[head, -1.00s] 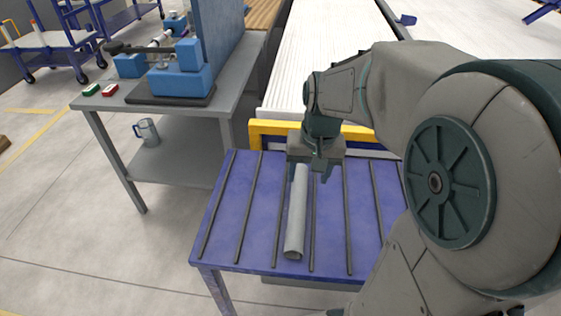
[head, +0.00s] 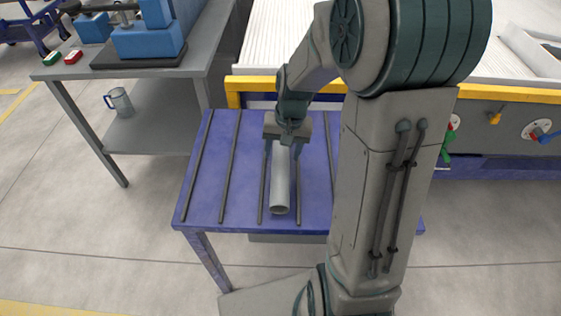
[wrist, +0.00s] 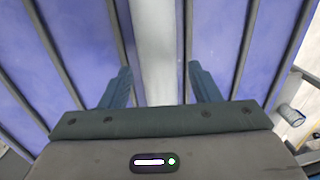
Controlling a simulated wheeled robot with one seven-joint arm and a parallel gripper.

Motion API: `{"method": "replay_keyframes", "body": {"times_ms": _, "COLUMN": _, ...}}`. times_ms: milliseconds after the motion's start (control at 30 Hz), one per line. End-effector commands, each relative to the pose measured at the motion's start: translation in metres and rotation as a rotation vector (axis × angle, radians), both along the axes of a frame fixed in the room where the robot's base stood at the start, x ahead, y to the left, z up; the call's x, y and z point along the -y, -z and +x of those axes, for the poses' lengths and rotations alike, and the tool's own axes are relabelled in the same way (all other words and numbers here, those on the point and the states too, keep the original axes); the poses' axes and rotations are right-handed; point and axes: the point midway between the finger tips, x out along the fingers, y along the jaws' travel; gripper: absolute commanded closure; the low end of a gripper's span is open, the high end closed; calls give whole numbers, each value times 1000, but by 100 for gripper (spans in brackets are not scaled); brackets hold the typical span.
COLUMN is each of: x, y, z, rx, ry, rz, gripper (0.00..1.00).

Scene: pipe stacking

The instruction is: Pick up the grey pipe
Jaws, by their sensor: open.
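The grey pipe (head: 280,185) lies lengthwise on the blue ribbed table (head: 210,165), its open end toward the front edge. My gripper (head: 281,150) is over the pipe's far end in the head view, pointing down. In the wrist view my gripper (wrist: 162,85) is open, with one finger on each side of the pipe (wrist: 155,45) and a gap on both sides. The pipe's far end is hidden under the gripper. The frames do not show clearly how high the fingertips are above the table.
A grey workbench (head: 205,45) with a blue machine (head: 150,40) stands at the left, with a mug (head: 120,102) on its lower shelf. A conveyor with a yellow edge (head: 500,93) runs behind the table. Dark ribs cross the tabletop on both sides of the pipe.

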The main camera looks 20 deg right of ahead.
Motion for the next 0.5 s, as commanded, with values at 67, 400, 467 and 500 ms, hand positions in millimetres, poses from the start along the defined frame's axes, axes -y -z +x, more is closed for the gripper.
{"method": "replay_keyframes", "body": {"times_ms": 67, "x": -1, "y": 13, "z": -2, "rx": -4, "ry": 0, "rz": 0, "gripper": 44}}
{"method": "replay_keyframes", "body": {"times_ms": 400, "x": -4, "y": 48, "z": -3, "rx": -1, "ry": 0, "rz": 0, "gripper": 44}}
{"method": "replay_keyframes", "body": {"times_ms": 467, "x": -4, "y": 48, "z": -3, "rx": 0, "ry": 0, "rz": 0, "gripper": 44}}
{"method": "replay_keyframes", "body": {"times_ms": 500, "x": -4, "y": 47, "z": -3, "rx": 0, "ry": 0, "rz": 0, "gripper": 44}}
